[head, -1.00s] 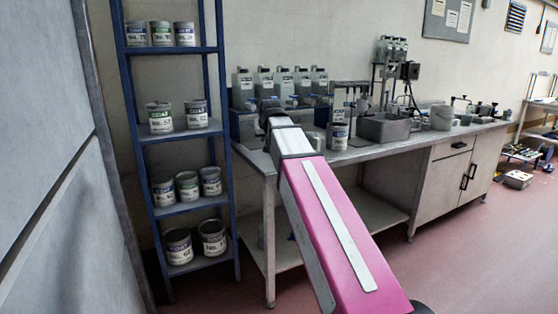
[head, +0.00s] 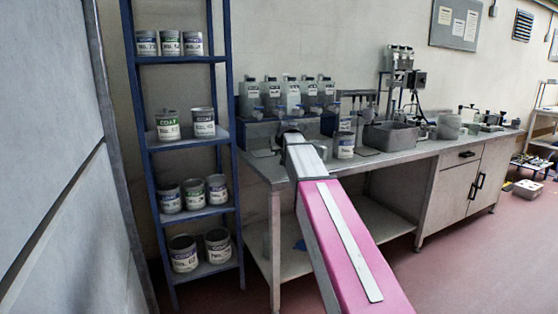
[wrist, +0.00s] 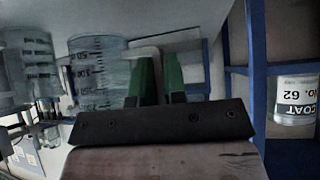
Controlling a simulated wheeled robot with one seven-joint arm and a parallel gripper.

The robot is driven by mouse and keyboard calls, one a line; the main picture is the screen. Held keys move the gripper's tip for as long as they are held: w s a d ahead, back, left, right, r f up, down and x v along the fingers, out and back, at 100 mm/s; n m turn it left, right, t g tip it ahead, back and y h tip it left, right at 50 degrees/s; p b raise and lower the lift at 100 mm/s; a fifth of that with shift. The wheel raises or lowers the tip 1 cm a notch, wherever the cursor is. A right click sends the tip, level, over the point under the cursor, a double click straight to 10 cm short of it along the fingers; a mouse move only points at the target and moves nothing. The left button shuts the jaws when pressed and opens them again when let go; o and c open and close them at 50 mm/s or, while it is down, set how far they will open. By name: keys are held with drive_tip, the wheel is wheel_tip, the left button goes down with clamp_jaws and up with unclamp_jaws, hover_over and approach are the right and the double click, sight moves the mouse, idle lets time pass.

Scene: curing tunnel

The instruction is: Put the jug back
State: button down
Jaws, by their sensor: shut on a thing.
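The jug (wrist: 98,80) is a clear measuring jug with printed graduations, seen on the left of the wrist view. Its pale handle (wrist: 165,40) reaches between the green fingers of my gripper (wrist: 158,82), which is shut on it. The wrist view is turned over, with the lettering upside down. In the head view my gripper (head: 289,134) is at the left end of the workbench (head: 382,160), in front of the row of bottles. My own arm hides most of it, and the jug cannot be made out there.
Another graduated clear vessel (wrist: 28,70) stands beyond the jug. Several grey bottles (head: 270,92) line the back of the bench. A blue shelf rack (head: 230,130) with paint cans (head: 167,125) stands close on the left. A can (head: 344,144) and a grey basin (head: 388,136) are to the right.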

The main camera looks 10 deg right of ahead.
drive_tip(key=shift+f, duration=1.95)
drive_tip(key=shift+f, duration=0.1)
drive_tip(key=c, duration=1.2)
unclamp_jaws()
drive_tip(key=shift+o, duration=0.2)
drive_tip(key=v, duration=1.2)
